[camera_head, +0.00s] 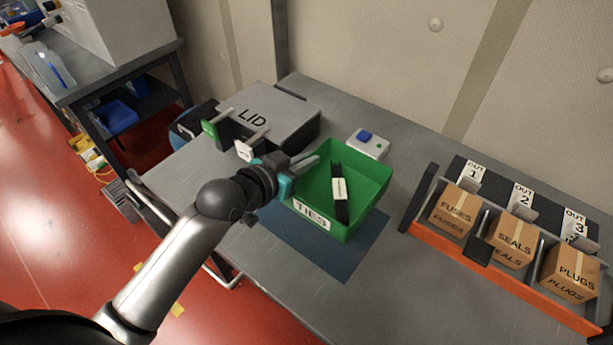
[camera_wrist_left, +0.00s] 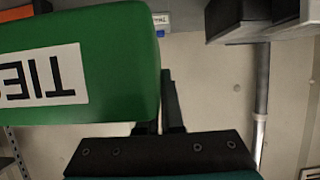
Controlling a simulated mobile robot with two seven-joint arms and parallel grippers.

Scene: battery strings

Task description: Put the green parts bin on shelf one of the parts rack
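The green parts bin (camera_head: 368,209) is at the middle of the head view, over the blue mat, with a white TIES label on its front. A black bundle with a white band (camera_head: 339,188) lies in it. My left gripper (camera_head: 306,163) is at the bin's left rim, its fingers close together and seemingly shut on the thin wall. In the left wrist view the bin (camera_wrist_left: 120,60) fills the upper left, its label upside down, beside the dark fingers (camera_wrist_left: 171,103). I cannot tell whether the bin is clear of the mat. I cannot make out a parts rack marked shelf one.
The blue mat (camera_head: 345,268) lies on the grey table. A grey LID box (camera_head: 285,115) stands behind left; a small device with a blue button (camera_head: 368,142) is behind the bin. An orange-fronted holder (camera_head: 490,270) with FUSES, SEALS and PLUGS boxes is at right.

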